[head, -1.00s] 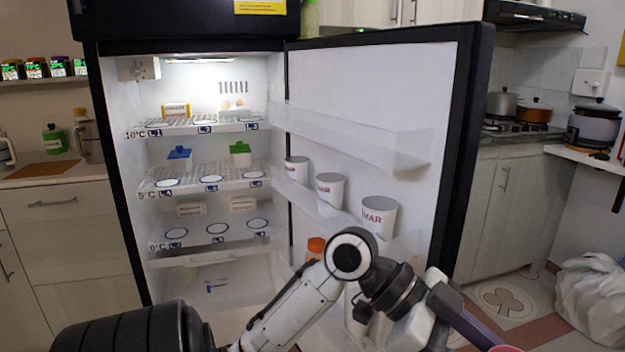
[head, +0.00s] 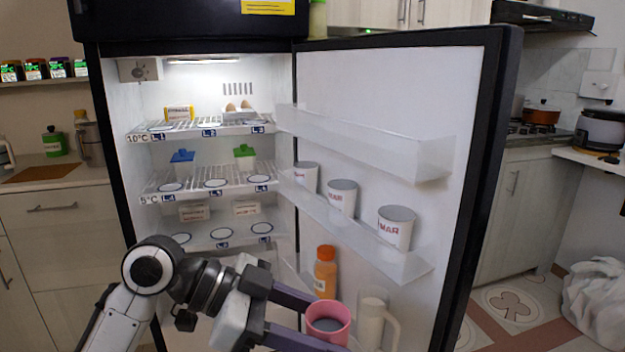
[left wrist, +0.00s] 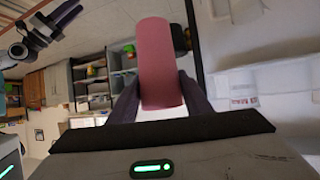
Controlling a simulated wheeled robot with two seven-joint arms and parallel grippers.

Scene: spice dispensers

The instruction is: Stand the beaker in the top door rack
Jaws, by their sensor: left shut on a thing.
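The pink beaker (head: 330,335) is upright between the purple fingers of my left gripper (head: 322,318), which is shut on it. It is in the lower middle of the head view, well below the top door rack. Its inside shows grey-blue; I cannot tell whether that is liquid. The beaker (left wrist: 160,65) fills the middle of the left wrist view, between the fingers. The top door rack (head: 365,145) is a translucent bin on the open fridge door and looks empty. My right gripper (left wrist: 52,18) seems to show at the upper left of the left wrist view, its opening unclear.
The middle door rack (head: 345,225) holds three white cups, the nearest one (head: 396,228) at right. An orange bottle (head: 325,272) and a white jug (head: 373,318) stand low by the door. Fridge shelves (head: 205,185) at left hold small boxes and lidded containers.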

